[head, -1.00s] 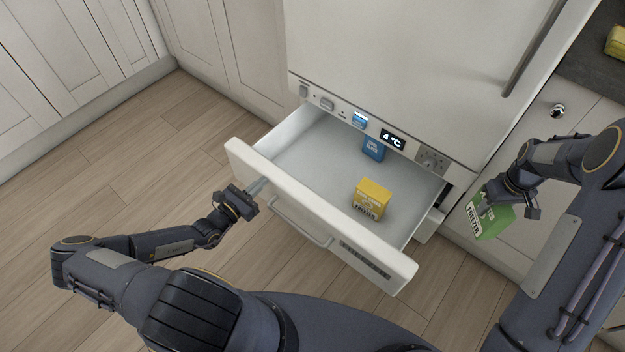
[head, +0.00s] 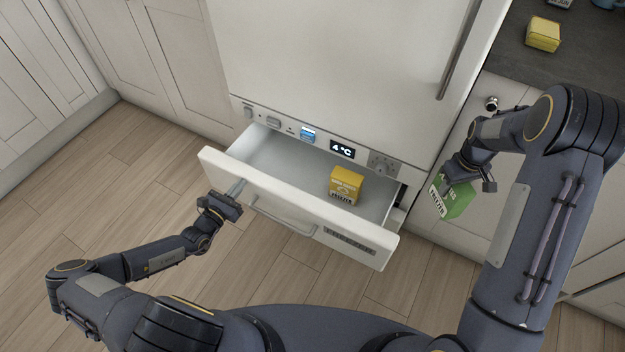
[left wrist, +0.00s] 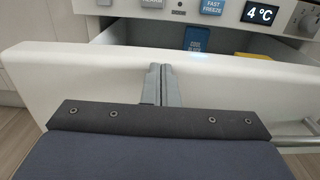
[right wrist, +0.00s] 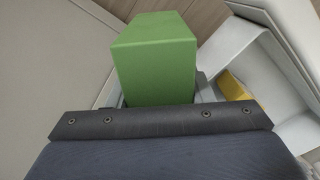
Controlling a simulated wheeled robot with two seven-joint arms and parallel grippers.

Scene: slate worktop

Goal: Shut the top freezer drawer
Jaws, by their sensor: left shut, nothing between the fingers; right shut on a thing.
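The top freezer drawer (head: 300,205) is partly open below the white freezer door, its front panel facing me. A yellow box (head: 346,186) marked for the freezer stands inside it; a blue pack (left wrist: 196,38) shows inside in the left wrist view. My left gripper (head: 236,190) is shut and empty, its fingertips at the drawer front left of the bar handle (head: 285,216); in the left wrist view they appear against the front panel's top part. My right gripper (head: 462,190) is shut on a green box (head: 452,201) held right of the drawer, in the air.
The control strip (head: 300,134) above the drawer has buttons and a display reading 4 °C. A dark worktop (head: 530,75) at the upper right carries a yellow item (head: 542,34). White cabinets stand left and right; the wooden floor in front is clear.

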